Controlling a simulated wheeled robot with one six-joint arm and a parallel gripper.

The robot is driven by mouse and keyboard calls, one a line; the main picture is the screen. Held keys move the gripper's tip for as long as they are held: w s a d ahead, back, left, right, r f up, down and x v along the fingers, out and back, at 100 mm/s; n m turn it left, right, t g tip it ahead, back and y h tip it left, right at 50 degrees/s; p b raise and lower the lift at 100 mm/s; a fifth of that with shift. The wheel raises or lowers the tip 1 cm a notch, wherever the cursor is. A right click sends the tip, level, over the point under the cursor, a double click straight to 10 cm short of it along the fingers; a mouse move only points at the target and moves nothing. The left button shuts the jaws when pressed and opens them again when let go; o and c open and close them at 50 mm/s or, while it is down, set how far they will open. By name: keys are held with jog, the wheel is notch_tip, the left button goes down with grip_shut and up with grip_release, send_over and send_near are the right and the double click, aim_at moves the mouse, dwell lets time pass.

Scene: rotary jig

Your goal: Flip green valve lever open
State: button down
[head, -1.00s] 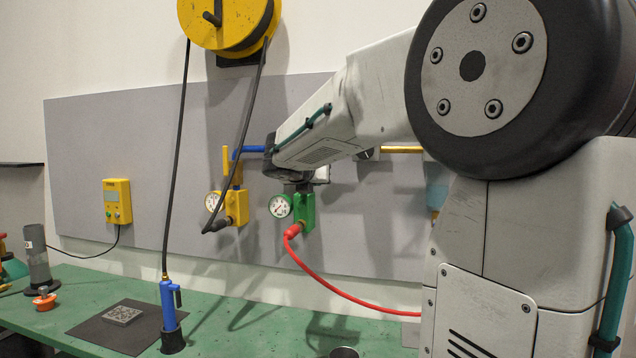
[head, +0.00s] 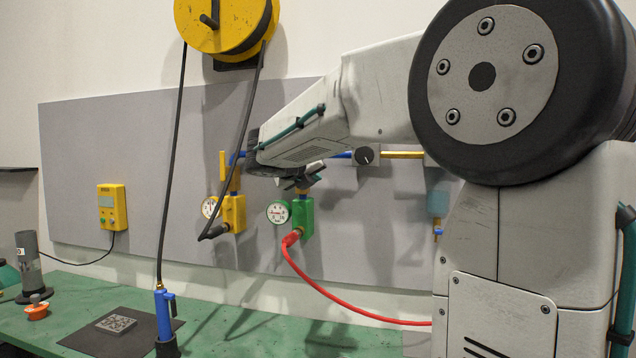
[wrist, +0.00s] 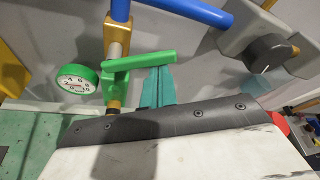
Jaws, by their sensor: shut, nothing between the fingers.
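The green valve (head: 303,217) sits on the grey wall panel, with a round gauge at its left and a red hose below. Its green lever (wrist: 140,61) shows in the wrist view, lying about level across the vertical pipe and reaching right. My gripper (wrist: 160,74) has teal fingers that are shut and empty. The fingertips are at the lever's right part, close against or just behind its lower edge; I cannot tell whether they touch. In the head view my wrist hides the lever, and the gripper (head: 304,178) is just above the valve.
A yellow valve (head: 234,212) with an upright lever stands left of the green one. A black hose hangs before it from a yellow reel (head: 222,28). A regulator knob (head: 367,155) is right on the pipe. The green bench (head: 245,328) lies below.

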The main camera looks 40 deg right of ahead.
jog(key=w+r+n, duration=0.1)
jog(key=w+a+r+n+h, duration=0.1)
jog(key=r, duration=0.1)
jog(key=shift+a+r+g, duration=0.1)
jog(key=shift+a+g, duration=0.1)
jog(key=shift+g, duration=0.1)
dwell(0.3)
jog(key=shift+s, duration=0.1)
jog(key=s+a, duration=0.6)
jog(key=a, duration=0.1)
jog(key=shift+a, duration=0.15)
dwell(0.3)
dwell(0.4)
